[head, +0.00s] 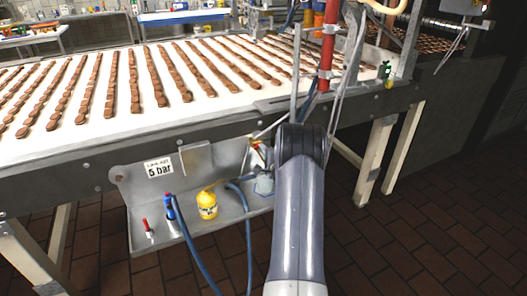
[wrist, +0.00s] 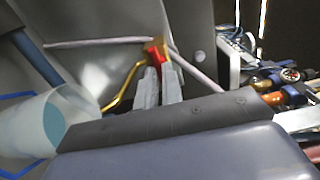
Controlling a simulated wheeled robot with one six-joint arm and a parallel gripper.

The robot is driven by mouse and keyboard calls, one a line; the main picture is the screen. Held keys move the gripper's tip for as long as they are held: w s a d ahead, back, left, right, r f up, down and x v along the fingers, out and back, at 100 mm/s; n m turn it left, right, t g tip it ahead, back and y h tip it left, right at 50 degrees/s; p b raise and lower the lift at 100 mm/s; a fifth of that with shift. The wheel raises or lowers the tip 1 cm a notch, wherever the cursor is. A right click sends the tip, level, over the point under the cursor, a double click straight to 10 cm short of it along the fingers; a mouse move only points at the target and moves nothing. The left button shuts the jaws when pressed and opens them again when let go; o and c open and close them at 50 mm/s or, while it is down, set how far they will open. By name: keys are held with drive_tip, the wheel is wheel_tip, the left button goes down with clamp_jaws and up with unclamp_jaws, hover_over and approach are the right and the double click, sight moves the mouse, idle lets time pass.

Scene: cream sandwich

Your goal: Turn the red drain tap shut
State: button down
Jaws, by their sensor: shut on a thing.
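The red drain tap (wrist: 155,54) shows in the wrist view as a small red handle at the tips of my gripper (wrist: 159,76). The two grey fingers are close together on it. A thin yellow tube (wrist: 122,88) curves up beside the fingers. In the head view a small red part of the tap (head: 257,145) shows just left of my arm, under the conveyor edge. My wrist hides most of the fingers there, and how far the handle is turned cannot be seen.
A translucent cup (wrist: 45,128) with bluish liquid is close on the left in the wrist view. The metal shelf (head: 138,190) holds a yellow bottle (head: 207,205), a blue fitting (head: 169,208) and a small red-topped fitting (head: 147,226). A blue hose (head: 187,240) hangs down.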

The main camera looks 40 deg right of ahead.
drive_tip(key=c, duration=1.6)
unclamp_jaws()
drive_tip(key=shift+o, duration=0.2)
drive_tip(key=v, duration=1)
drive_tip(key=shift+s, duration=0.3)
drive_tip(key=shift+a, duration=0.15)
drive_tip(key=x, duration=1)
drive_tip(key=shift+w, duration=0.35)
